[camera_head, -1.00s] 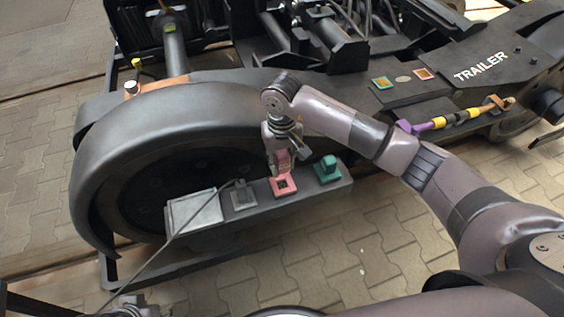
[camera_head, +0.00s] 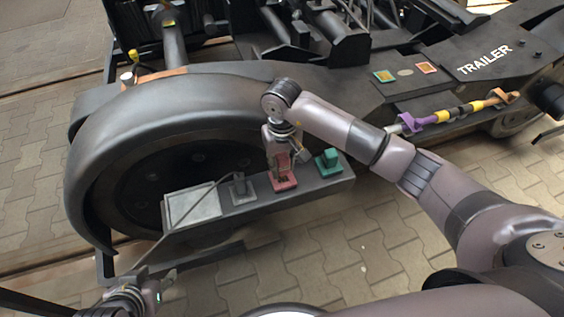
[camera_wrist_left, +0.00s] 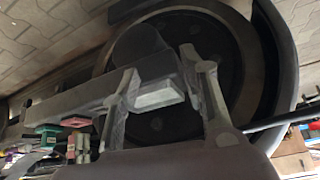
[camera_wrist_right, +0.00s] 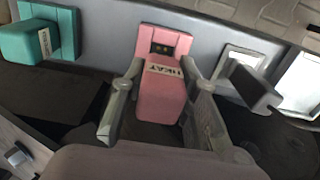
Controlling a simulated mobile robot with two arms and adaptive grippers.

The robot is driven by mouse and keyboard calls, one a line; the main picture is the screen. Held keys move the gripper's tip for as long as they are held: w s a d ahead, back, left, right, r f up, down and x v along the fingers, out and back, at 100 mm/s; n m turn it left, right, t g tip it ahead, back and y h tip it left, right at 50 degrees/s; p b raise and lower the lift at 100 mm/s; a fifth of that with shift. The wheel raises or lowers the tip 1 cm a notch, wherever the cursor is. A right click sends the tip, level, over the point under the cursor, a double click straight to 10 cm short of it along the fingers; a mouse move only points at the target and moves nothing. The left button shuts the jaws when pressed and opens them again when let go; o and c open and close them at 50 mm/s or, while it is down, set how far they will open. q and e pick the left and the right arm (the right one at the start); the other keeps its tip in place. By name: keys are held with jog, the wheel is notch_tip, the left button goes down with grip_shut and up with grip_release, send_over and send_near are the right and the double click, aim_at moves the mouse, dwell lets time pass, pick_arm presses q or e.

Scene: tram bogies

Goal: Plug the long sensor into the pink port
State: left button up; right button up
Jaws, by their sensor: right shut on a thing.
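My right gripper (camera_head: 281,168) points down and is shut on a pink block with a lettered label (camera_wrist_right: 165,90), held between its two fingers. The block is at the pink port (camera_head: 284,184), a square pink plate on the dark bar. In the right wrist view the pink port (camera_wrist_right: 178,40) shows a dark opening just beyond the block's end. I cannot tell if the block is partly inserted. I cannot tell if the block is the long sensor. My left gripper (camera_head: 165,282) is at the lower left, open and empty, its fingers apart in the left wrist view (camera_wrist_left: 160,65).
A green block in its green port (camera_head: 328,162) is right of the pink port. A grey plug (camera_head: 240,186) and a pale panel (camera_head: 194,206) are left of it. A large wheel guard (camera_head: 150,110) stands behind the bar. A purple-yellow rod (camera_head: 450,115) lies in holders at the right.

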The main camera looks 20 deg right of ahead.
jog(key=shift+f+b, duration=0.4)
jog(key=shift+f, duration=0.35)
pick_arm(q)
jog(key=w+t, duration=0.1)
jog(key=w+d+r, duration=0.1)
jog(key=w, duration=0.1)
jog(key=w+r+t, duration=0.1)
jog(key=shift+w+d+r+t+h, duration=0.2)
jog(key=shift+d+t+h, duration=0.1)
jog(key=shift+w+r, duration=0.15)
jog(key=shift+w, duration=0.1)
pick_arm(e)
jog(key=shift+f, duration=0.1)
pick_arm(q)
jog(key=shift+w+d+r+t, duration=0.15)
jog(key=shift+w+r+t, duration=0.15)
jog(key=shift+r+t, duration=0.1)
jog(key=shift+f, duration=0.1)
dwell(0.4)
jog(key=shift+w+d+r, duration=0.15)
jog(key=shift+w+r, duration=0.05)
jog(key=shift+w, duration=0.05)
jog(key=shift+w+d+r+t+h+b, duration=0.15)
jog(key=shift+w+r+t+h+b, duration=0.15)
jog(key=shift+w+r+t+b, duration=0.15)
pick_arm(e)
jog(key=shift+s, duration=0.1)
dwell(0.7)
